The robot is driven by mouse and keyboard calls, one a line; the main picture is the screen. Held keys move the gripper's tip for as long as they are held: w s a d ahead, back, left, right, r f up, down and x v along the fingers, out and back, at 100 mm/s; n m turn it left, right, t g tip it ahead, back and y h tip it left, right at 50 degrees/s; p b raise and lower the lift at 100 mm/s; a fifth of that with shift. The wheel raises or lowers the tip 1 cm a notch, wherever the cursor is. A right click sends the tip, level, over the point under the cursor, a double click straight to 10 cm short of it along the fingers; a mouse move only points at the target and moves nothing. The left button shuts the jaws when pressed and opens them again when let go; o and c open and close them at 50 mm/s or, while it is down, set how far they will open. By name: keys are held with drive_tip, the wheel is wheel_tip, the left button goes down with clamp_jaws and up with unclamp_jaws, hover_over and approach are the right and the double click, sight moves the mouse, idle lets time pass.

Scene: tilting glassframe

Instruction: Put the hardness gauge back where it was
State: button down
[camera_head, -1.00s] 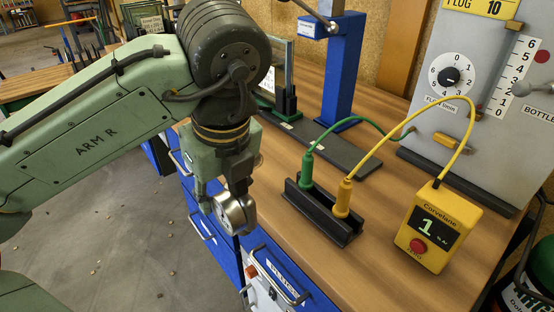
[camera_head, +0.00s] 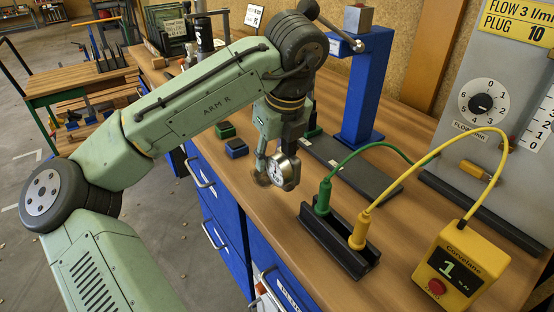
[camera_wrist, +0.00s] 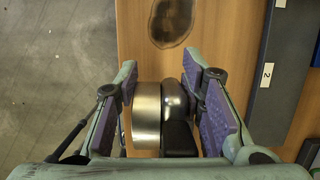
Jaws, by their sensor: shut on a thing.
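The hardness gauge (camera_head: 284,172) is a round silver-cased dial with a pale face. My gripper (camera_head: 271,166) is shut on it and holds it over the wooden bench, left of the black holder with the probes. In the wrist view the gauge (camera_wrist: 147,118) shows as a silver drum with a dark rounded part beside it, between the two purple-padded fingers (camera_wrist: 167,112). I cannot tell how high it is above the bench top. A dark oval stain (camera_wrist: 172,22) marks the wood ahead of the gripper in the wrist view.
The black holder (camera_head: 338,240) carries a green and a yellow probe. A yellow meter (camera_head: 453,264) stands at the right. A blue stand (camera_head: 366,90) with a long dark base (camera_head: 352,168) is behind.

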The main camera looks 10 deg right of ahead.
drive_tip(key=shift+w+d+f+p, duration=0.15)
drive_tip(key=shift+w+f+p, duration=0.1)
drive_tip(key=shift+f, duration=0.35)
drive_tip(key=shift+w+d+f+p, duration=0.2)
drive_tip(key=shift+w+f, duration=0.1)
drive_tip(key=shift+f, duration=0.3)
drive_tip(key=shift+w+d+f+p, duration=0.15)
drive_tip(key=shift+w+f, duration=0.1)
drive_tip(key=shift+f, duration=0.35)
drive_tip(key=shift+f, duration=0.2)
drive_tip(key=c, duration=1.1)
unclamp_jaws()
drive_tip(key=shift+o, duration=0.2)
drive_tip(key=v, duration=1.2)
drive_tip(key=shift+r, duration=0.2)
